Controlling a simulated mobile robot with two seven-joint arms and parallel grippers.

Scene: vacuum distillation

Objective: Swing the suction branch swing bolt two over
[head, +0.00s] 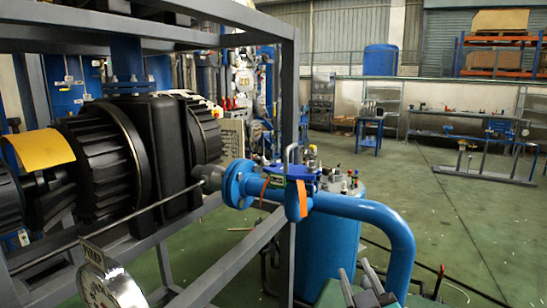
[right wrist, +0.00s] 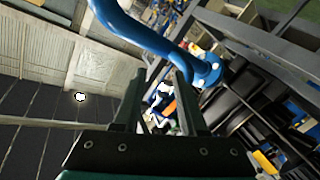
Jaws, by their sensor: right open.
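The suction branch is a blue pipe (head: 372,212) that bends down at the right. It joins a blue flange (head: 237,184) beside the black pump body in the head view. My left gripper is not in view.
A grey steel frame (head: 289,100) stands around the black ribbed machine (head: 105,150). A pressure gauge (head: 98,285) is at the lower left. A blue tank (head: 330,245) stands under the branch. The green floor (head: 450,210) at the right is open, with workbenches behind.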

